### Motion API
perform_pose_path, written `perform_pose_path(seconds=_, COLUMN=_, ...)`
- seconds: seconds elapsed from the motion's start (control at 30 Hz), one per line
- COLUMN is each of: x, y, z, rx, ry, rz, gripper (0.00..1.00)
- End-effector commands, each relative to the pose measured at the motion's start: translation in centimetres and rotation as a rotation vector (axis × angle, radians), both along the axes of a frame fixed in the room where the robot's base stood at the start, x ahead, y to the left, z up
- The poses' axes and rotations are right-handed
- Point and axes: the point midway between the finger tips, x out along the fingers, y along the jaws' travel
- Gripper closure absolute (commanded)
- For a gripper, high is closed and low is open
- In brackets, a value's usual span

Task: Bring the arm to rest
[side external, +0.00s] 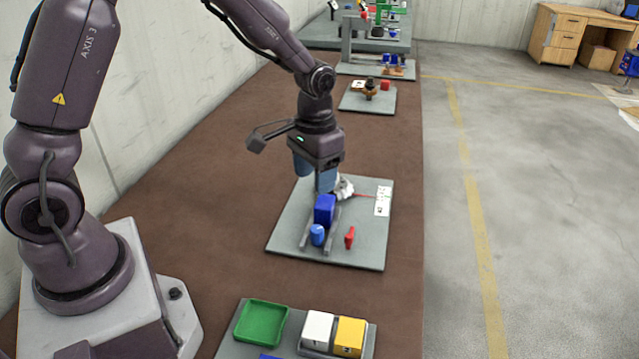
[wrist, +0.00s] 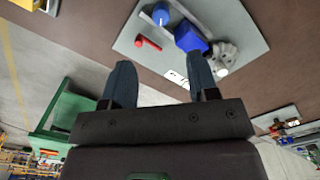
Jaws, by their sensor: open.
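My gripper (side external: 314,178) is open and empty in the side view, its blue fingers pointing down above the far left part of a grey board (side external: 352,250). In the wrist view my gripper (wrist: 160,64) shows both fingers spread apart, with nothing between them. On the board stand a blue block (side external: 325,210), a blue cylinder (side external: 317,235), a small red piece (side external: 349,238) and a whitish lobed part (side external: 345,187), partly hidden behind a finger. The wrist view also shows the blue block (wrist: 190,37), the cylinder (wrist: 160,14) and the red piece (wrist: 148,42).
A nearer board holds a green tray (side external: 261,323), a white block (side external: 317,330) and a yellow block (side external: 349,337). Farther along the brown bench, another board (side external: 368,97) carries small parts. Bare bench (side external: 215,190) lies left of the work board, with a wall beyond.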

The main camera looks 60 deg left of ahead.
Motion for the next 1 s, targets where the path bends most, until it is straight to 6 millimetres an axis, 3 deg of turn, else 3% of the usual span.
perform_pose_path(seconds=0.07, x=-1.7, y=-0.1, z=-0.3, rx=-0.003, ry=0.043, rz=-0.001, gripper=0.46)
perform_pose_path(seconds=0.17, x=-3.4, y=-0.2, z=1.8, rx=0.001, ry=0.037, rz=-0.004, gripper=0.46)
perform_pose_path(seconds=0.5, x=-10.9, y=-1.3, z=11.1, rx=0.024, ry=-0.138, rz=-0.025, gripper=0.46)
perform_pose_path(seconds=0.7, x=-15.3, y=-2.0, z=14.8, rx=0.023, ry=-0.295, rz=-0.04, gripper=0.46)
perform_pose_path(seconds=0.83, x=-17.1, y=-2.3, z=16.4, rx=0.019, ry=-0.396, rz=-0.05, gripper=0.46)
perform_pose_path(seconds=1.0, x=-18.0, y=-2.5, z=17.9, rx=0.017, ry=-0.489, rz=-0.059, gripper=0.46)
